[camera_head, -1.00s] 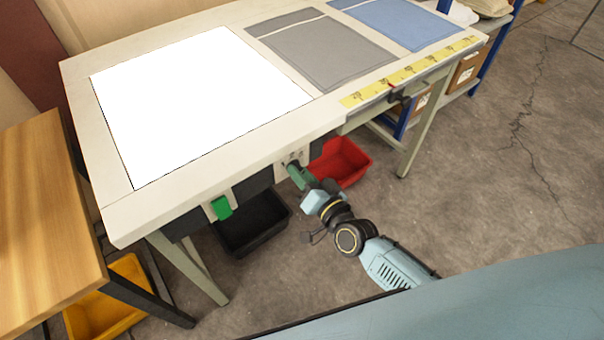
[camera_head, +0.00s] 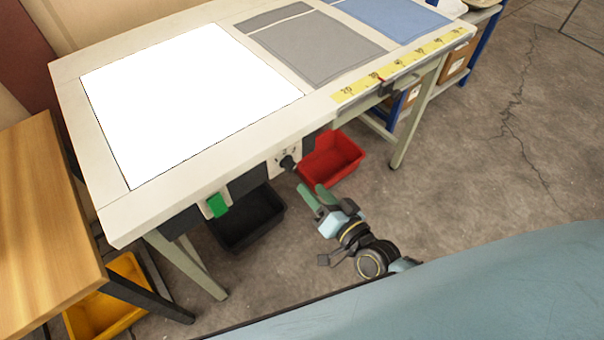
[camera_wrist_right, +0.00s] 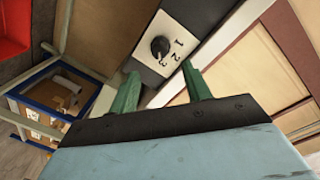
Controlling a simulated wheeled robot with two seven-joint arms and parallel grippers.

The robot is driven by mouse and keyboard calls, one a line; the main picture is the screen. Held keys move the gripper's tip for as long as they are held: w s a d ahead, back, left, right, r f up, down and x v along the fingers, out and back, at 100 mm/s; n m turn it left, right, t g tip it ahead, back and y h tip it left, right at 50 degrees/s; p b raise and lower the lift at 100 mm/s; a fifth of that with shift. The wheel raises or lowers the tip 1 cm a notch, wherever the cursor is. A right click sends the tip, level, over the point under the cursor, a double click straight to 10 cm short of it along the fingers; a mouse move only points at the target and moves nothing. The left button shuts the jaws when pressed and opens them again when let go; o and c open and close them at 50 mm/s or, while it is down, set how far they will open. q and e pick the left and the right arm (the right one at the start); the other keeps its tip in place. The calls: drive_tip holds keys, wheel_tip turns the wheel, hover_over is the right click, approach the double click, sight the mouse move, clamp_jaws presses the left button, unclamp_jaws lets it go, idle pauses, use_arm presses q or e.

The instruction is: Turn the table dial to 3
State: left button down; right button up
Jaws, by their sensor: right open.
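The dial (camera_head: 288,162) is a black round knob on a pale plate under the front edge of the table (camera_head: 225,160). In the right wrist view the dial (camera_wrist_right: 160,46) shows close, with the numbers 1, 2 and 3 printed beside it. I cannot tell for certain which number it points to. My right gripper (camera_head: 311,189) has green fingers, spread apart and empty. It is in front of the dial and a little below it, not touching. In the right wrist view the dial shows beyond the gap between the fingertips (camera_wrist_right: 160,72). My left gripper is not in view.
A green switch (camera_head: 217,205) sits left of the dial on the table front. A red bin (camera_head: 333,172) and a black bin (camera_head: 245,236) are below. A wooden table (camera_head: 45,225) stands at left. The floor to the right is open.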

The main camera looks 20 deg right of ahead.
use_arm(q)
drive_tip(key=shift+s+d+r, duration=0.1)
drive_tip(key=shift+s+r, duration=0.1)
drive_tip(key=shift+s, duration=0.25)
use_arm(e)
drive_tip(key=v, duration=0.5)
drive_tip(key=shift+s, duration=0.15)
